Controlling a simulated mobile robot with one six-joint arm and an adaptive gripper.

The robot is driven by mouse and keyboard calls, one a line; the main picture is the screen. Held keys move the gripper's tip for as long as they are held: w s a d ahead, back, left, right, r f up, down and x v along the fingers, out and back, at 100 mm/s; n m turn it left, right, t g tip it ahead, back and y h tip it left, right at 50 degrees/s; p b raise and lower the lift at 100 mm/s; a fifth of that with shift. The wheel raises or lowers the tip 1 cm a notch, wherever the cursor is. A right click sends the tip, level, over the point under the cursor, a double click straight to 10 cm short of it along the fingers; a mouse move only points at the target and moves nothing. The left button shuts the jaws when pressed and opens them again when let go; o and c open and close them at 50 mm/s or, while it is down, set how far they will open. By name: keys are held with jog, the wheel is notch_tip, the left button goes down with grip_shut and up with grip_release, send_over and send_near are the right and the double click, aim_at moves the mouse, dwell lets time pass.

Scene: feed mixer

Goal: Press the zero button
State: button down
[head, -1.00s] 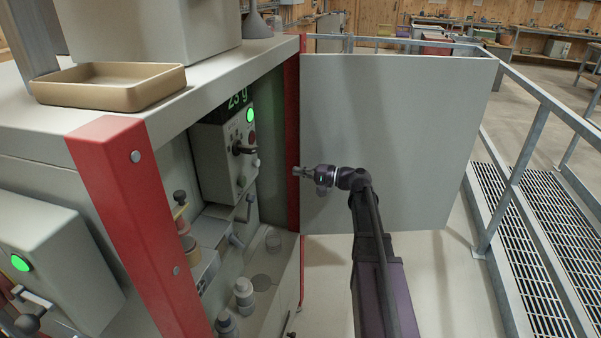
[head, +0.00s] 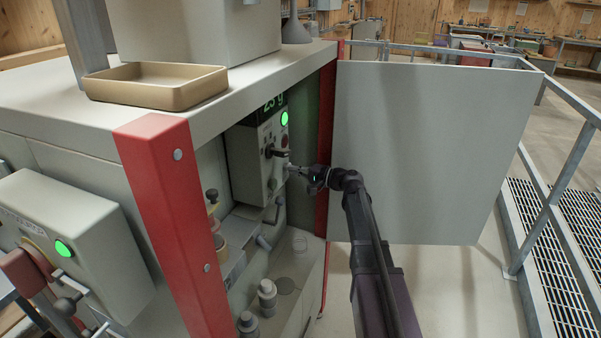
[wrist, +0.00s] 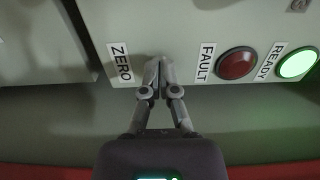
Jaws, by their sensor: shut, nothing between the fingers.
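The grey control box (head: 243,160) stands inside the open cabinet, with a display above it reading what looks like 23 g. In the wrist view its panel (wrist: 200,25) shows a ZERO label (wrist: 120,62). No zero button is visible beside that label; the spot is covered by my fingertips. My gripper (wrist: 160,65) is shut and empty, its tips just right of the ZERO label and at or very near the panel. I cannot tell whether they touch it. In the head view my gripper (head: 292,168) is at the box's lower right edge.
A red FAULT lamp (wrist: 237,64) and a lit green READY lamp (wrist: 297,63) sit right of my fingers. A black handle (head: 276,152) is on the box front. A red post (head: 175,220) is at left.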

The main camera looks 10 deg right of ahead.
dwell(0.3)
jog(key=shift+x, duration=1)
jog(key=shift+r, duration=0.2)
jog(key=shift+d, duration=0.1)
jog(key=v, duration=1.4)
jog(key=shift+s+d, duration=0.2)
jog(key=shift+d, duration=0.05)
jog(key=shift+f, duration=0.15)
